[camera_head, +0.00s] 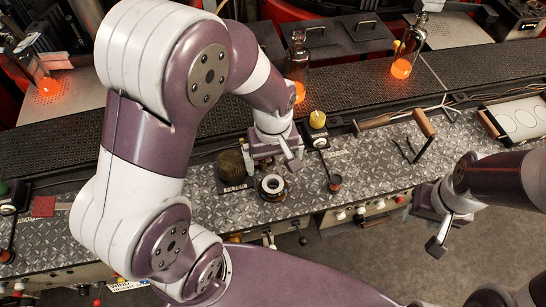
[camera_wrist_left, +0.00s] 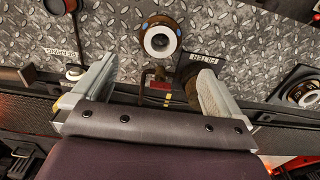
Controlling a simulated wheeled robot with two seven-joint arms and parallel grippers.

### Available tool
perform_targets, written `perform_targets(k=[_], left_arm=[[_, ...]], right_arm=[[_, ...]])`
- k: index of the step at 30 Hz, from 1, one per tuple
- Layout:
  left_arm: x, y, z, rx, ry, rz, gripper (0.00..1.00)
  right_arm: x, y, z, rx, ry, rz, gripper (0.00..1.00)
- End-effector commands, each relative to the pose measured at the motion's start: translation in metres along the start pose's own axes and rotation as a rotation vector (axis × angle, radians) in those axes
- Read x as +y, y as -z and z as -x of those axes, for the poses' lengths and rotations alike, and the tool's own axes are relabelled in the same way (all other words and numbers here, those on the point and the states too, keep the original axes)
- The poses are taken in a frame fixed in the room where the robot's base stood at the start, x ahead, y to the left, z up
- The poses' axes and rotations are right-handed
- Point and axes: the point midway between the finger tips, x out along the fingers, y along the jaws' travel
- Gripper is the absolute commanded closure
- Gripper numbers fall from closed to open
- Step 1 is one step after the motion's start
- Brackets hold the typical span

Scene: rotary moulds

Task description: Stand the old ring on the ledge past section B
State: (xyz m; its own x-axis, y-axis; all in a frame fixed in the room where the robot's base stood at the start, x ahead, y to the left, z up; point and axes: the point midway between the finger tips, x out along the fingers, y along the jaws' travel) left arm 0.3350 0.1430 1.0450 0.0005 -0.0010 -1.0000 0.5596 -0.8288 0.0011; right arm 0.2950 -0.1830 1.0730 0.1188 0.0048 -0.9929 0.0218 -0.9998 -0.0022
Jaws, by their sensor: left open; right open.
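A dark round piece with a pale ring (camera_head: 271,185) around a dark centre sits on the metal-plate bench; it also shows in the left wrist view (camera_wrist_left: 160,40). I cannot tell for certain that it is the old ring. My left gripper (camera_head: 272,157) is open and empty, just behind it in the head view. In the left wrist view the open jaws (camera_wrist_left: 150,88) have a brown round block (camera_wrist_left: 191,88) behind the right finger. My right gripper (camera_head: 438,222) is open and empty, off the bench's front edge. I cannot make out section B or its ledge.
A dark mossy cylinder (camera_head: 232,167) stands on a labelled plate beside the pale ring. A yellow-topped piece (camera_head: 318,120), a small dark cup (camera_head: 335,183) and a wooden-handled tool (camera_head: 425,123) are to the right. Glowing bottles (camera_head: 402,67) stand along the conveyor (camera_head: 350,90) behind.

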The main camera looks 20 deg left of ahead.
Motion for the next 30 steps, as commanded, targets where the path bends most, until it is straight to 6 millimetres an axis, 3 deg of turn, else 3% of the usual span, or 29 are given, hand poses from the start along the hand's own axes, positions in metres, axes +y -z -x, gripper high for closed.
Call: perform_targets(k=[3, 9, 11, 24, 25, 30], left_arm=[[-0.007, 0.000, 0.013, 0.010, -0.008, -0.059, 0.00], [-0.048, -0.008, 0.027, 0.092, -0.038, -0.505, 0.00], [-0.054, -0.011, 0.028, 0.108, -0.038, -0.581, 0.00], [-0.056, -0.011, 0.028, 0.115, -0.038, -0.616, 0.00], [-0.056, -0.011, 0.028, 0.115, -0.038, -0.616, 0.03], [-0.056, -0.011, 0.028, 0.114, -0.038, -0.615, 0.57]], right_arm=[[0.000, 0.000, -0.001, 0.000, 0.000, 0.000, 0.57], [0.000, 0.000, 0.000, 0.000, 0.000, 0.000, 0.57], [0.000, 0.000, 0.000, 0.000, 0.000, 0.000, 0.57], [0.000, 0.000, 0.000, 0.000, 0.000, 0.000, 0.57], [0.000, 0.000, 0.000, 0.000, 0.000, 0.000, 0.57], [0.000, 0.000, 0.000, 0.000, 0.000, 0.000, 0.57]])
